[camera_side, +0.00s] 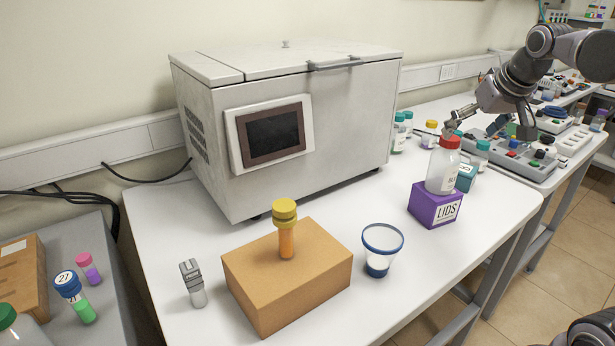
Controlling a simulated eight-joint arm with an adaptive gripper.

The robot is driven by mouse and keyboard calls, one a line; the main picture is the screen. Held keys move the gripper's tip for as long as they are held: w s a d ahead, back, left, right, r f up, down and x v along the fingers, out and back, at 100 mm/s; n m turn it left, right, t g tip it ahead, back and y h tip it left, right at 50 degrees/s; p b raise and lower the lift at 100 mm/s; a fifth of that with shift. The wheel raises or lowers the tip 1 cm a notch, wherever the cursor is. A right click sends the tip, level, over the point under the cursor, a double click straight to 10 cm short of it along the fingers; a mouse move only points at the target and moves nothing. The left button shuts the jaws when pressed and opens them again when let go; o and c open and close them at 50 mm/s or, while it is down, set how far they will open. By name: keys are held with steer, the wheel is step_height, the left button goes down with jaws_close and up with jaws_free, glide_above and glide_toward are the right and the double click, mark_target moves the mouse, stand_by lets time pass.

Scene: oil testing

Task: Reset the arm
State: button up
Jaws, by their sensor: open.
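My gripper (487,124) is at the upper right, above the far end of the white table. Its fingers are spread, with nothing held between them. In the picture, its left finger reaches close to the red cap of a white bottle (442,170); I cannot tell the distance in depth. The bottle stands upright on a purple box marked LIDS (435,207). My arm comes in from the right edge.
A large grey machine (345,125) with a closed lid fills the back. In front are a brown block (290,285) holding a yellow-capped tube (286,235), a blue-rimmed cup (381,248) and a small grey device (194,284). Several bottles stand behind the purple box.

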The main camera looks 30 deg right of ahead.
mark_target(459, 139)
steer(key=x, duration=1.2)
steer(key=shift+r, duration=0.1)
steer(key=shift+s+r, duration=0.1)
steer(key=v, duration=1.2)
steer(key=x, duration=1.2)
steer(key=shift+f, duration=0.25)
steer(key=r, duration=0.5)
steer(key=shift+s+d, duration=0.3)
steer(key=shift+s, duration=0.05)
steer(key=shift+s+d+r, duration=0.2)
steer(key=shift+s, duration=0.15)
